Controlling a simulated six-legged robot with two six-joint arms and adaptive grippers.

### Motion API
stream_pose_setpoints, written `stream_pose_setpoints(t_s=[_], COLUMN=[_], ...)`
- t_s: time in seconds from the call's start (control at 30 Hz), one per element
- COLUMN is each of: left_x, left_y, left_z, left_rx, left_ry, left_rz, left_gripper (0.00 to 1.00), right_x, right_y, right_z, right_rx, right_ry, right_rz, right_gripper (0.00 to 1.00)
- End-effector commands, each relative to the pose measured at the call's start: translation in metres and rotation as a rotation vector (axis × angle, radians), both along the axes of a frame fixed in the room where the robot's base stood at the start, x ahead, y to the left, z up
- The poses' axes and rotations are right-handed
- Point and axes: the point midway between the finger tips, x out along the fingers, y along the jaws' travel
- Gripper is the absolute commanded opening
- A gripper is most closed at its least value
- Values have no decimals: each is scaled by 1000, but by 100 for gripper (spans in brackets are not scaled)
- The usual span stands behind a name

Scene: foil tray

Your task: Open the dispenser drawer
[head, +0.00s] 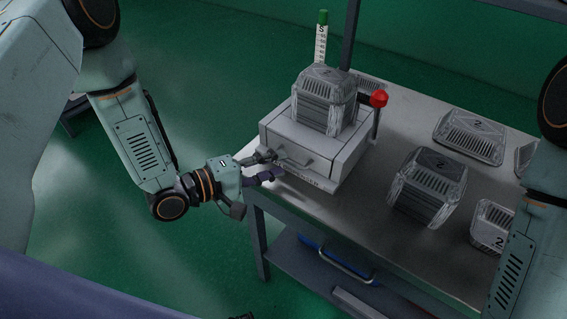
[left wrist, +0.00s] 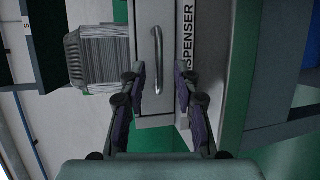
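The dispenser (head: 345,160) is a pale grey box on the metal table. A bar handle (head: 296,160) sits on its drawer front, which looks flush with the box; the handle also shows in the left wrist view (left wrist: 157,60), beside the lettering "SPENSER" on the panel. My left gripper (head: 270,167) is in front of the drawer with its fingers apart and nothing held. In the left wrist view the left gripper (left wrist: 160,76) has its fingertips on either side of the handle's lower end; contact is not visible. My right arm shows at the right edge, its gripper outside the picture.
A stack of foil trays (head: 325,100) stands on the dispenser. A red-knobbed lever (head: 379,99) rises at its right side. More tray stacks (head: 428,187) stand on the table's right part. The table (head: 340,212) has bare surface in front. A lower shelf (head: 300,268) lies below.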

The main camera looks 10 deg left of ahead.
Motion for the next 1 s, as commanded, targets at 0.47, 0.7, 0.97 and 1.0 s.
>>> stream_pose_setpoints(t_s=[0.47,0.7,0.97,1.0], left_x=[18,18,18,18], left_y=[-21,-20,-20,-20], left_z=[-5,-5,-5,-5], left_rx=[0,-1,0,-1], left_ry=[0,1,1,1], left_rz=[0,0,0,0], left_gripper=[32,26,3,0], right_x=[0,0,0,0], right_y=[0,0,0,0], right_z=[-4,-3,-3,-3], right_rx=[0,0,0,0], right_ry=[0,0,0,0], right_rz=[0,0,0,0], right_gripper=[0,0,0,0])
